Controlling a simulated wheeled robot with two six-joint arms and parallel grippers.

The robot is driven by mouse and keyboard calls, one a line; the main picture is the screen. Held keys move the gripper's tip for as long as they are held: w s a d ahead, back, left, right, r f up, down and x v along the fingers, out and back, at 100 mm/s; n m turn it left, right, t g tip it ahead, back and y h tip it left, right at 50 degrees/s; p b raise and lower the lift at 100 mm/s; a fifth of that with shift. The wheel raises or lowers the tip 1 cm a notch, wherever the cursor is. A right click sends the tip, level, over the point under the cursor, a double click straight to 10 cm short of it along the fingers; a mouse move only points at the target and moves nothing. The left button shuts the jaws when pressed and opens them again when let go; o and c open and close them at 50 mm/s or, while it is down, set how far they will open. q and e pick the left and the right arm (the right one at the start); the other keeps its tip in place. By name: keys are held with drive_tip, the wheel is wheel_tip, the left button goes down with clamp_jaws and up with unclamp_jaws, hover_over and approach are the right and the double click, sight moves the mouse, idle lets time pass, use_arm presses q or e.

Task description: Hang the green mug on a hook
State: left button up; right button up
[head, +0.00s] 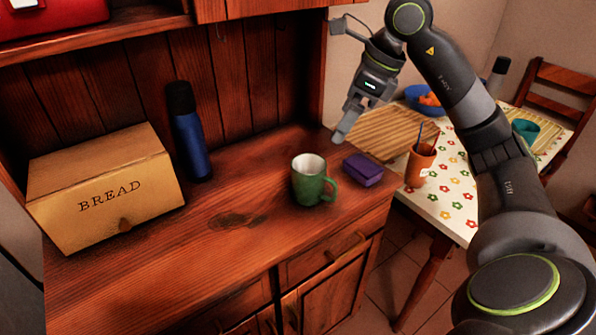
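The green mug (312,181) stands upright on the wooden counter, right of the middle. Its inside is pale and its handle points right. My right gripper (345,128) hangs from the arm that comes in from the right. It points downward, above and to the right of the mug, and is apart from it. The fingers are seen nearly edge-on, so I cannot tell whether they are open or shut. I see nothing held in them. My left gripper is not in view.
A purple box-like item (363,170) lies just right of the mug. A blue bottle (190,135) and a bread box (107,190) stand to the left. A flowered table (455,205) with an orange cup (419,165) is at the right. The front middle of the counter (185,265) is clear.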

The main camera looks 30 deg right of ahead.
approach(308, 170)
drive_tip(key=s+a+f, duration=0.2)
drive_tip(key=a, duration=0.1)
drive_tip(key=shift+s+p, duration=0.3)
drive_tip(key=x, duration=0.2)
drive_tip(key=w+x, duration=0.1)
drive_tip(key=x, duration=0.2)
drive_tip(key=shift+r+p, duration=0.15)
drive_tip(key=shift+p, duration=0.25)
drive_tip(key=c, duration=1.3)
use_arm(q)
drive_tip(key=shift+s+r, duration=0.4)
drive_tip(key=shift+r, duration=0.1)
use_arm(e)
drive_tip(key=shift+o, duration=0.2)
